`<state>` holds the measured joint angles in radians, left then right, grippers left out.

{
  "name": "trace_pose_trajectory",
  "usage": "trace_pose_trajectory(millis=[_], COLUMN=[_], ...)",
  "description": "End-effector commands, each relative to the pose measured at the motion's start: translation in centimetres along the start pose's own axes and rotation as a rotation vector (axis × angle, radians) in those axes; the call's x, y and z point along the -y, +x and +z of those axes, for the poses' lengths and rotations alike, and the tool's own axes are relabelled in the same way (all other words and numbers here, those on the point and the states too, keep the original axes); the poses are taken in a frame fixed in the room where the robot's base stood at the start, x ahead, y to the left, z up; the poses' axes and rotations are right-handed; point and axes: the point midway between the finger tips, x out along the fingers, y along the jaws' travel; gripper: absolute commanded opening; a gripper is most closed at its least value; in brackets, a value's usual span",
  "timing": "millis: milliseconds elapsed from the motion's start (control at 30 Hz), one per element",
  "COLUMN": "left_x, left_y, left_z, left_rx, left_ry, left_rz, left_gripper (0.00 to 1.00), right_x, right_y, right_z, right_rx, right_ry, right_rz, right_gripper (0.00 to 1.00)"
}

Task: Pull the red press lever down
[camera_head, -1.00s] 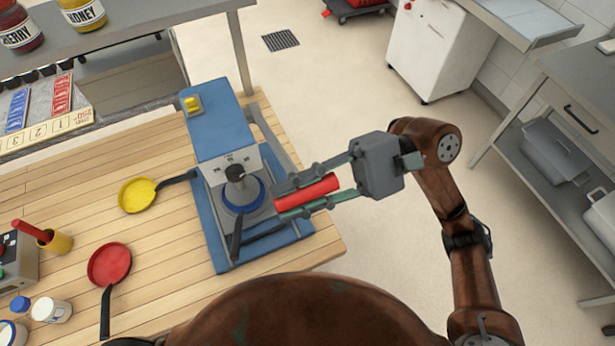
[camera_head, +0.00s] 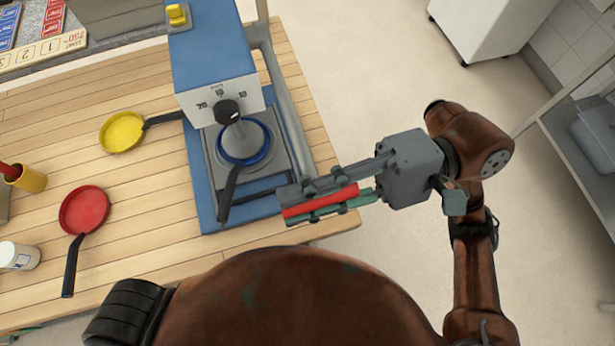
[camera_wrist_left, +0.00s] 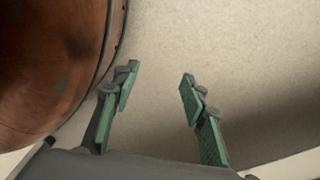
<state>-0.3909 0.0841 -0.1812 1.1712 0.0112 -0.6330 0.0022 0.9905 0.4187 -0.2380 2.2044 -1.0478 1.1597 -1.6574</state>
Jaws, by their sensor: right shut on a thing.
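The blue press (camera_head: 212,60) stands on the wooden table with a grey lever arm along its right side. The red press lever (camera_head: 320,201) is a red bar at the press's front right, past the table's edge in the head view. My right gripper (camera_head: 289,207) is shut on the red lever, with a finger along each side. A blue-rimmed pan (camera_head: 244,145) with a black handle sits under the press head. My left gripper (camera_wrist_left: 158,76) shows only in the left wrist view, open and empty above the floor.
A yellow pan (camera_head: 122,132) and a red pan (camera_head: 84,210) lie on the wooden table (camera_head: 140,250) left of the press. A white jar (camera_head: 18,256) and a yellow cup (camera_head: 32,180) stand at the left. Open floor (camera_head: 380,80) lies right of the table.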

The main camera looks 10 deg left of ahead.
Motion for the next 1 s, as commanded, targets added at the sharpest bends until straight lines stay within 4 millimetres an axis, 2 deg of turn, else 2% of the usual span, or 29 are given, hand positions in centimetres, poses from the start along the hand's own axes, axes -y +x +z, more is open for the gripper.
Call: trace_pose_trajectory(millis=[33, 200, 433, 700, 1000], left_x=[0.0, -0.3, -1.1, -1.9, -2.1], left_y=[-0.3, -3.1, -7.6, -12.0, -14.1], left_z=[-1.0, -4.2, -7.2, -9.0, -9.5], left_rx=[-0.001, -0.003, -0.006, -0.008, -0.008], left_ry=[-0.005, -0.016, -0.021, -0.022, -0.023], left_rz=[0.001, 0.007, 0.020, 0.032, 0.037], left_gripper=[0.40, 0.40, 0.40, 0.40, 0.40], right_x=[-1.0, -2.3, -3.8, -4.9, -5.4], right_y=[-0.1, -0.1, -0.1, -0.1, -0.1], right_z=[-0.5, -1.0, -1.7, -2.2, -2.4], right_rx=[0.002, 0.001, 0.001, 0.000, -0.001], right_ry=[-0.009, -0.060, -0.118, -0.166, -0.188], right_rz=[-0.001, -0.001, -0.001, -0.001, 0.002], right_gripper=[0.00, 0.00, 0.00, 0.00, 0.00])
